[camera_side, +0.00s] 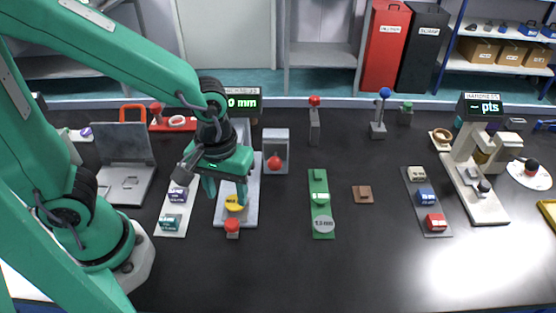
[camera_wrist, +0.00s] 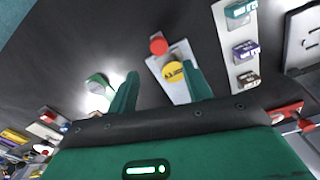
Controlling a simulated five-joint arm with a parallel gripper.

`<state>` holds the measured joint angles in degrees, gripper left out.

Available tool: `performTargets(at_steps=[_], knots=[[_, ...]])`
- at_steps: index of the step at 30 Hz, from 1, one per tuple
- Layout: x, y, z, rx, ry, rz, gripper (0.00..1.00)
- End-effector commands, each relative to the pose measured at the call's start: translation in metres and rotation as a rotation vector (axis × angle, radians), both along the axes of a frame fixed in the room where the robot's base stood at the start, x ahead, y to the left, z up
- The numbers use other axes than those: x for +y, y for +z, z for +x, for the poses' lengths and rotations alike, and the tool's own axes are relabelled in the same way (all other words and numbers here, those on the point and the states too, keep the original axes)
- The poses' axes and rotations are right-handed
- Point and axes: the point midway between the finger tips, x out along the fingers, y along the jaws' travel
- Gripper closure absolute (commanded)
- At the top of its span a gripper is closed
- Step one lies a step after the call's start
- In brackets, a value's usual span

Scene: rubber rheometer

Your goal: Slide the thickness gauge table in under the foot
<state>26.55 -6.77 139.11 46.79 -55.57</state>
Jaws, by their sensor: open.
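The thickness gauge has a pale grey base plate (camera_side: 250,210) and a display reading "0 mm" (camera_side: 242,103). A yellow disc (camera_side: 235,203), which also shows in the wrist view (camera_wrist: 173,72), sits near the front end of the plate. A red knob (camera_side: 232,225) stands at that front end; it also shows in the wrist view (camera_wrist: 158,44). My gripper (camera_side: 226,193) is open and empty above the front part of the gauge. In the wrist view, its fingers (camera_wrist: 160,72) are spread, with the yellow disc between them. The gauge's foot is hidden behind my wrist.
A strip with labelled blocks (camera_side: 172,222) lies close on the left. A grey box with a red ball (camera_side: 275,150) stands close on the right. A green strip (camera_side: 320,205) and a brown square (camera_side: 362,195) lie further right. The front of the table is clear.

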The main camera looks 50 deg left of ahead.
Motion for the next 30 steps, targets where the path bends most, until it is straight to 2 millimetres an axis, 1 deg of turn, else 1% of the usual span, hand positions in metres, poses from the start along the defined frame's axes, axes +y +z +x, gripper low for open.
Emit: performTargets(at_steps=[3,11,16,20,30], knots=[[-0.004,-0.004,-0.002,0.013,0.014,0.006,0.50],[-0.004,-0.006,-0.002,0.014,0.018,0.007,0.50],[-0.003,-0.014,-0.002,0.016,0.018,0.008,0.50],[-0.003,-0.024,-0.002,0.017,0.018,0.009,0.50],[-0.003,-0.060,-0.003,0.017,0.017,0.008,0.50]])
